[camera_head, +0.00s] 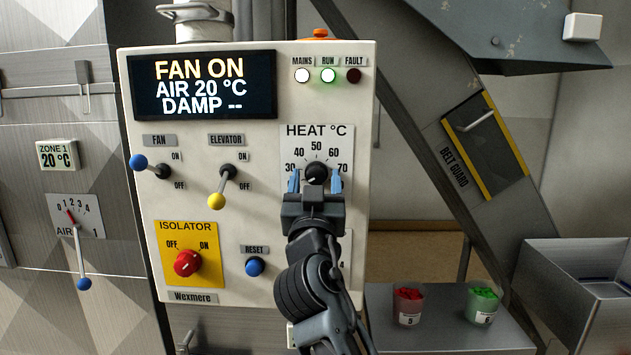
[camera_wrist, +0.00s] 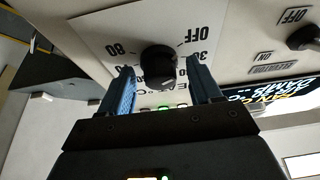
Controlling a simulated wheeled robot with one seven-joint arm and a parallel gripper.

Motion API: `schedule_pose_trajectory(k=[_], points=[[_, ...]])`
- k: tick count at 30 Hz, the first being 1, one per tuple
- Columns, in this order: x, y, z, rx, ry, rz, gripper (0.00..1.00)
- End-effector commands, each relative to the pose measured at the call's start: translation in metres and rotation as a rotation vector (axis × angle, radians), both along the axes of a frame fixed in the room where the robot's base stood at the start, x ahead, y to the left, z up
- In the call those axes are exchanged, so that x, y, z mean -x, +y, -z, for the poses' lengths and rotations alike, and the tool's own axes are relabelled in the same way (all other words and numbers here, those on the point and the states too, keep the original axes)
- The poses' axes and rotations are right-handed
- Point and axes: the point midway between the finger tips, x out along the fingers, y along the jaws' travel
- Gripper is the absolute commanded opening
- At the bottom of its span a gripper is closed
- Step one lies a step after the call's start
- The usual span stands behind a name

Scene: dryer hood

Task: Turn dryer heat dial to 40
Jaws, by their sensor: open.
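The black heat dial (camera_head: 317,172) sits on the cream control panel below the HEAT °C label, with 30, 40, 50, 60 and 70 printed around it. The wrist view also shows the dial (camera_wrist: 158,66), with OFF and 80 readable on its plate. Its pointer setting is too small to tell. My gripper (camera_head: 315,184) is open in front of the dial, one blue finger on each side. In the wrist view, gaps show between the dial and both fingers (camera_wrist: 161,80). My gripper and arm hide the lower part of the dial plate in the head view.
The display (camera_head: 203,86) reads FAN ON, AIR 20 °C, DAMP --. The green RUN lamp (camera_head: 328,76) is lit. The fan switch (camera_head: 150,166), elevator switch (camera_head: 222,185), red isolator knob (camera_head: 187,263) and blue reset button (camera_head: 255,266) lie left of my arm.

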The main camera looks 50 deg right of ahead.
Motion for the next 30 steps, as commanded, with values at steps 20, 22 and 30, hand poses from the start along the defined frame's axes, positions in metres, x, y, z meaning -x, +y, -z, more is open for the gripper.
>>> schedule_pose_trajectory(k=[20, 22, 30], points=[[0.0001, 0.0006, 0.0001, 0.0, 0.0, -0.001, 0.08], [0.0, 0.0007, 0.0005, -0.001, -0.003, -0.001, 0.08], [-0.0002, 0.0012, 0.0046, -0.035, -0.05, -0.001, 0.08]])
